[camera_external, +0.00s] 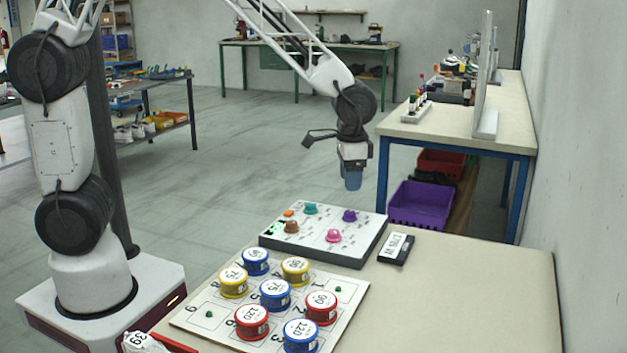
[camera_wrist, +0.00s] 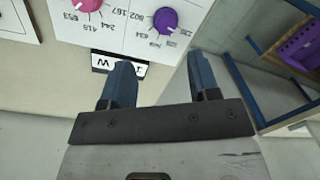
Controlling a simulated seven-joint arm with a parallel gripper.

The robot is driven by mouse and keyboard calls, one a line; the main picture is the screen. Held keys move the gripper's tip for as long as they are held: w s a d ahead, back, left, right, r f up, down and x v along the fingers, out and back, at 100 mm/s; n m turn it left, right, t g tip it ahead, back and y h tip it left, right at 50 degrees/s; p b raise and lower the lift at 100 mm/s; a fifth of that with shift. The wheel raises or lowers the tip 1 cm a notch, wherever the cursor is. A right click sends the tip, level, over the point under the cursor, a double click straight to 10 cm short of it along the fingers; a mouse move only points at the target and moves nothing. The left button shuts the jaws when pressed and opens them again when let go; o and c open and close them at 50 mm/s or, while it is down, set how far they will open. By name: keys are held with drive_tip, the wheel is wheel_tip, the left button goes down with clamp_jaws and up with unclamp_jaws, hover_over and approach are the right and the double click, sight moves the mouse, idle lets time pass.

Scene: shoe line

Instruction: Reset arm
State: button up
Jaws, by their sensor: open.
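My gripper (camera_external: 352,178) hangs from my raised arm, above and beyond the far edge of the near table (camera_external: 480,290), in the external view. In the wrist view my gripper (camera_wrist: 165,85) shows two blue fingers spread apart with nothing between them. Its fingers point toward the table edge, near a white knob panel (camera_external: 350,242) and a small black box with a white label (camera_external: 395,248). The panel also shows in the wrist view (camera_wrist: 125,35), with a pink knob (camera_wrist: 88,4) and a purple knob (camera_wrist: 165,19).
A numbered board (camera_external: 205,312) holds several red, blue and yellow round tins. A blue-legged bench (camera_external: 450,125) stands behind on the right, with a purple crate (camera_external: 420,203) and a red crate (camera_external: 440,163) under it. The right part of the near table is clear.

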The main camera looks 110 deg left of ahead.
drive_tip(key=s+d+r+m, duration=0.1)
drive_tip(key=s+d+r, duration=0.1)
drive_tip(key=d+r, duration=0.35)
drive_tip(key=s+d+r+m+t, duration=0.1)
drive_tip(key=s+d+r, duration=0.15)
drive_tip(key=d, duration=0.55)
drive_tip(key=s+d+r+m, duration=0.1)
drive_tip(key=s+d+r, duration=0.1)
drive_tip(key=d+r, duration=0.35)
drive_tip(key=s+d+r+m+t, duration=0.1)
drive_tip(key=s+d+r+m, duration=0.2)
drive_tip(key=s+d, duration=1.4)
drive_tip(key=shift+s+r+t+h, duration=0.15)
drive_tip(key=shift+t+h, duration=0.25)
idle(1.2)
